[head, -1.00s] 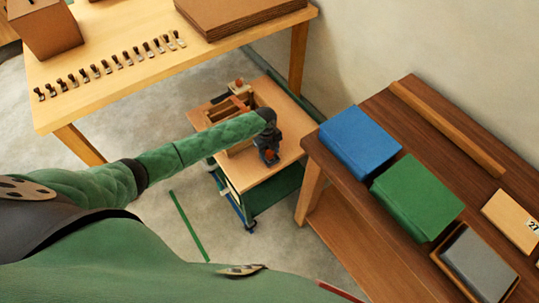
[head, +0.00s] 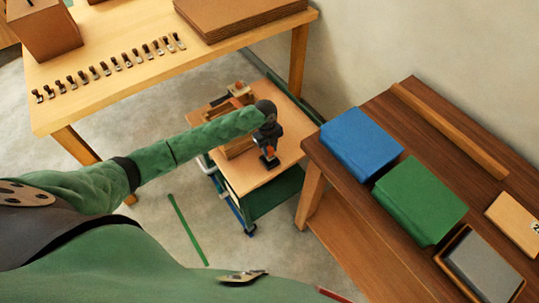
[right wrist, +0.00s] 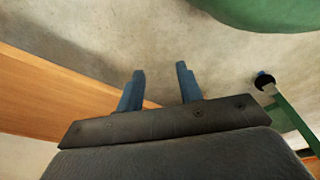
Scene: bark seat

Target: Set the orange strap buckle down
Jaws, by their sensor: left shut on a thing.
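The orange strap buckle (head: 268,150) is a small orange patch at the end of my left arm, partly hidden by the dark gripper. My left gripper (head: 269,159) is shut on it, over the right part of the wooden top of a small cart (head: 247,180). I cannot tell whether the buckle touches the cart top. My right gripper (right wrist: 159,88) shows in the right wrist view; its two blue fingers stand apart with nothing between them.
A wooden divided box (head: 238,146) stands on the cart, left of my gripper. A dark wooden bench at right holds a blue box (head: 361,143), a green box (head: 420,198) and a grey-topped tray (head: 441,263). A light table (head: 60,112) behind carries several small clips.

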